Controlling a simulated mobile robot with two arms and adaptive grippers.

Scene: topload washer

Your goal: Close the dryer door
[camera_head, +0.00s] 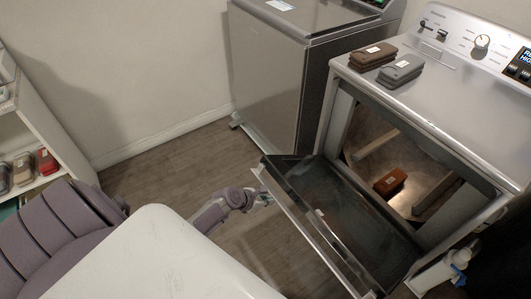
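The dryer (440,108) stands at the right, with a silver top and control panel. Its dark, glass-like door (335,215) is open and hangs out low in front of the opening, its light outer edge facing my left arm. Inside the lit drum lies a reddish-brown folded item (390,183). My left gripper (264,198) is at the door's outer edge, near its upper left corner. It is small here; I cannot tell whether it touches the door or whether its fingers are open.
A brown folded item (373,55) and a grey one (401,71) lie on the dryer top. A topload washer (275,75) stands left of the dryer. Shelves (45,150) stand far left; floor (165,175) between is clear.

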